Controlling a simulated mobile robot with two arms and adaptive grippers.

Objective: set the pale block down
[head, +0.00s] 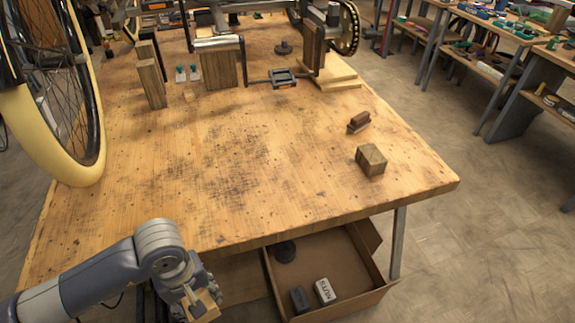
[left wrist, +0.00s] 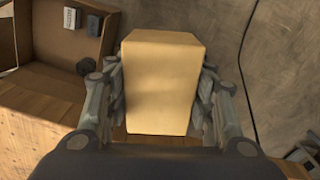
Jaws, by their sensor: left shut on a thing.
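The pale block (left wrist: 160,85) is a plain light-wood block held between the two fingers of my left gripper (left wrist: 160,100) in the left wrist view. In the head view the pale block (head: 204,305) shows at the bottom, partly covered by my left gripper (head: 196,300). There it is in front of the workbench's near edge, left of the open cardboard box. I cannot tell its height above the floor. My right gripper is in neither view.
The workbench top (head: 200,210) has a wide clear middle. A darker wood block (head: 371,160) and a small brown piece (head: 358,122) sit at its right. The cardboard box (head: 378,285) below holds a few small items. A wheel (head: 60,100) stands at left.

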